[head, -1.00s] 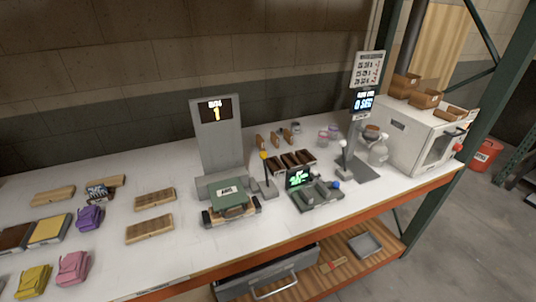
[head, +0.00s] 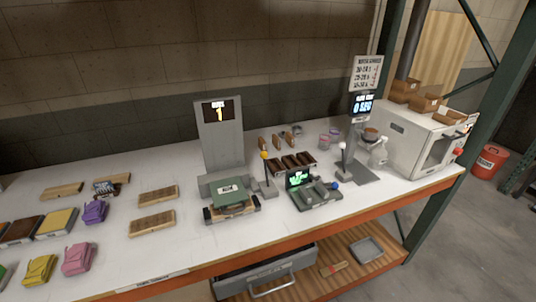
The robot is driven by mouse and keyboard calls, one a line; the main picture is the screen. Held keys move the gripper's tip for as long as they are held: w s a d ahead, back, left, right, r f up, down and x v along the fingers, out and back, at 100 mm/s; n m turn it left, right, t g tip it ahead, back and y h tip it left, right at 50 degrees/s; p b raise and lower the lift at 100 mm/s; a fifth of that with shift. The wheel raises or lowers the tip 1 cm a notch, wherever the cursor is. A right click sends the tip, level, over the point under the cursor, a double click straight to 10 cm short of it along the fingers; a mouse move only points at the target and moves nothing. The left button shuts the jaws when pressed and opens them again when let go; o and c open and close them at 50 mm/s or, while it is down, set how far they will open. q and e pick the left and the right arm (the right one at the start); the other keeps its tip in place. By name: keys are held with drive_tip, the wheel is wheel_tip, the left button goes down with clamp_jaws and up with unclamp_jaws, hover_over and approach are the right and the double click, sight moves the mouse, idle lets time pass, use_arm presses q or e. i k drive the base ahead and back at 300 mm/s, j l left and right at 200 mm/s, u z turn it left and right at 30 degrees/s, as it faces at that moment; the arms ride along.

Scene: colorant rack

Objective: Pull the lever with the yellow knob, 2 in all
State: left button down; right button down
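The lever with the yellow knob (head: 264,155) stands upright on a small grey base on the table, just right of a tall grey machine (head: 221,140). A green block (head: 230,190) sits at the machine's foot. A lever with a white knob (head: 343,146) stands further right, and a blue knob (head: 336,184) is on a grey device with a lit green screen (head: 299,178). Neither of my grippers shows in the head view, and nothing touches the yellow knob.
A white oven-like box (head: 410,143) stands at right. An open drawer (head: 268,279) juts below the table's front edge.

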sight(264, 154)
drive_tip(key=k+l+u, duration=0.3)
drive_tip(key=k, duration=0.15)
drive_tip(key=k+l+u, duration=0.3)
drive_tip(key=k, duration=0.2)
drive_tip(key=j, duration=0.1)
